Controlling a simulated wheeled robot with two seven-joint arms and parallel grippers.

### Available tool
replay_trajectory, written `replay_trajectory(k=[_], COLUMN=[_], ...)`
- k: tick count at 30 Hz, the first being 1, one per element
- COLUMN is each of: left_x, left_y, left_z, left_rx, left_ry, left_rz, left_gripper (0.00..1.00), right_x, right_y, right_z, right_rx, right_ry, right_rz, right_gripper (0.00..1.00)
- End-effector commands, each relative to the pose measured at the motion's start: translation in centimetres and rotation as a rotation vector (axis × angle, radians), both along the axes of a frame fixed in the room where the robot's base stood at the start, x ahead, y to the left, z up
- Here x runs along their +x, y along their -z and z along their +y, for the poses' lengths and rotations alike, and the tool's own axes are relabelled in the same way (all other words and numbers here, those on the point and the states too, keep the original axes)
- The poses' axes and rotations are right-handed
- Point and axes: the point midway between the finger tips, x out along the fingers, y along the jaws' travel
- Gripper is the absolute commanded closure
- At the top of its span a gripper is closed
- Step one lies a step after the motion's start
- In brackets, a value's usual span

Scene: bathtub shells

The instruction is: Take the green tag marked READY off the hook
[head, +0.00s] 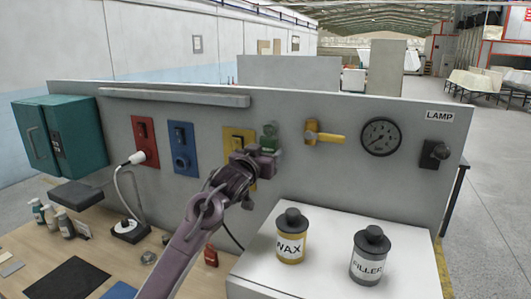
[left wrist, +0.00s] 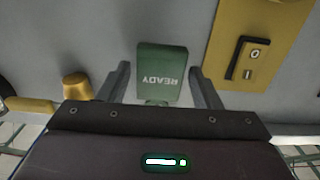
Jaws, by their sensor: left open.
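The green tag (head: 270,138) hangs against the grey panel, right of the yellow switch plate. In the left wrist view the tag (left wrist: 161,75) shows the word READY upside down. My left gripper (head: 266,155) is at the tag, partly covering it in the head view. Its fingers (left wrist: 159,72) are open, one on each side of the tag, with a visible gap on both sides. The hook cannot be made out. My right gripper is not in view.
The yellow switch plate (head: 233,137) is close on the left, and a yellow-handled valve (head: 325,137) on the right. A gauge (head: 381,137) and LAMP knob (head: 434,154) are farther right. WAX (head: 291,247) and FILLER (head: 368,265) containers stand on a white box below.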

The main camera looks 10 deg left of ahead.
Motion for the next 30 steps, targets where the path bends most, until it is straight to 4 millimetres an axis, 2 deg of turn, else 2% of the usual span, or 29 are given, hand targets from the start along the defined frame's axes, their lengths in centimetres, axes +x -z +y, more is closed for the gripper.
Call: replay_trajectory(k=[2, 10, 30], left_x=[0.0, 0.0, 0.0], left_y=[0.0, 0.0, -1.6], left_z=[0.0, 0.0, 0.0], left_rx=[0.000, 0.000, 0.001], left_ry=[0.000, 0.000, 0.000], left_rz=[0.000, 0.000, 0.000], left_gripper=[0.42, 0.77, 0.78], right_x=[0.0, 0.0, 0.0], right_y=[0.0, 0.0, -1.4], right_z=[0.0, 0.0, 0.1], right_rx=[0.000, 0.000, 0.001], right_ry=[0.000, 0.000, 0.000], right_rz=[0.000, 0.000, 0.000], right_gripper=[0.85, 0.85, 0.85])
